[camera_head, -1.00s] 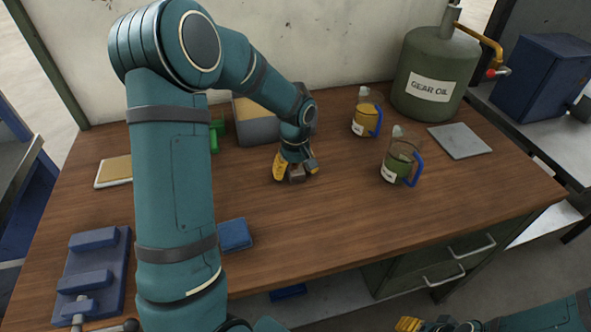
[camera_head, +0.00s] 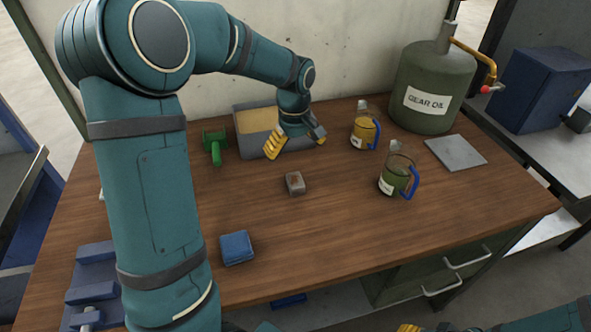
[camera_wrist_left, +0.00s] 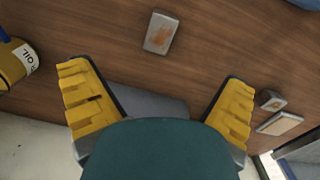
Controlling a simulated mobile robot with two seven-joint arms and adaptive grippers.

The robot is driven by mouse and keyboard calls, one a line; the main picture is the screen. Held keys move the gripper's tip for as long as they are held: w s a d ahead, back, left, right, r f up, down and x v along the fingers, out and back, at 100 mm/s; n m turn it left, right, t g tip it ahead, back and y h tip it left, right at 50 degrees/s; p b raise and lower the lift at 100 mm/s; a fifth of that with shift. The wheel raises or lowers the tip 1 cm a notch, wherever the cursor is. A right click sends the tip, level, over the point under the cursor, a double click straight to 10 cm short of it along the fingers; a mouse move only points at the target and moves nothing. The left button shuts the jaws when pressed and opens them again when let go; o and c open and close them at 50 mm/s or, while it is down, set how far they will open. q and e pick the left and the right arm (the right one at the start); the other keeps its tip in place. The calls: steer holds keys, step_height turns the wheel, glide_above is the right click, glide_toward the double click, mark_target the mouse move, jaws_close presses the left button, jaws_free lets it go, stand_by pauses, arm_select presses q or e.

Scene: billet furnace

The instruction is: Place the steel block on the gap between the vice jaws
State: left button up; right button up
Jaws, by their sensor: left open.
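The steel block (camera_head: 295,183), a small grey block with a rusty-brown patch, lies on the wooden bench near its middle. It also shows in the left wrist view (camera_wrist_left: 161,33), beyond the fingertips. My left gripper (camera_head: 295,150) is open and empty, raised behind the block and apart from it. Its two yellow fingers are spread wide in the left wrist view (camera_wrist_left: 156,75). The blue vice (camera_head: 92,270) stands at the bench's front left, partly hidden by my left arm. Only a yellow tip of my right gripper (camera_head: 408,328) shows at the bottom edge.
A grey bin (camera_head: 255,143) and a green object (camera_head: 215,145) stand behind. A folded blue cloth (camera_head: 237,247) lies between block and vice. Two oil jugs (camera_head: 365,128) (camera_head: 398,172), a gear oil can (camera_head: 425,98) and a grey plate (camera_head: 456,152) are at right. The front middle is clear.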

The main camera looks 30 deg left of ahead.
mark_target(295, 180)
arm_select(q)
steer(key=f+n, duration=0.2)
steer(key=n, duration=0.3)
steer(key=f+n, duration=0.2)
steer(key=n, duration=0.3)
steer(key=f+n, duration=0.3)
steer(key=n, duration=0.3)
steer(key=shift+w+a+t+h, duration=0.1)
steer(key=shift+a+t+h, duration=0.3)
steer(key=f, duration=0.1)
steer(key=f+b, duration=0.1)
steer(key=f, duration=0.2)
steer(key=shift+d+f+b, duration=0.2)
steer(key=shift+d+b, duration=0.2)
steer(key=shift+f, duration=0.35)
steer(key=shift+c, duration=0.6)
steer(key=shift+r, duration=0.1)
steer(key=c, duration=1.3)
